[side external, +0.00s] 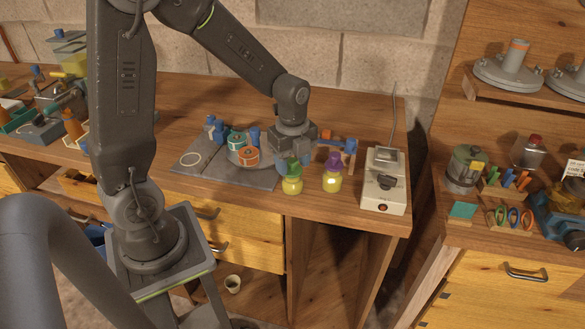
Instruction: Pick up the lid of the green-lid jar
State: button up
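The green-lid jar (292,186) stands near the front edge of the wooden bench, with a yellow-green body. Its green lid (291,165) sits on top of it. My gripper (297,154) points down just above and behind the lid in this view. The fingers are small and dark, so I cannot tell whether they touch the lid or how far apart they are. A similar jar with a purple lid (333,162) and a yellow body stands to the right.
A white device with a dark knob (385,183) stands right of the jars. A grey board (245,175) with orange and teal round items lies to the left. A blue-and-orange item (343,143) lies behind the jars. The bench's front edge is close to the jars.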

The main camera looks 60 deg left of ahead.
jog(key=c, duration=0.8)
jog(key=shift+r, duration=0.1)
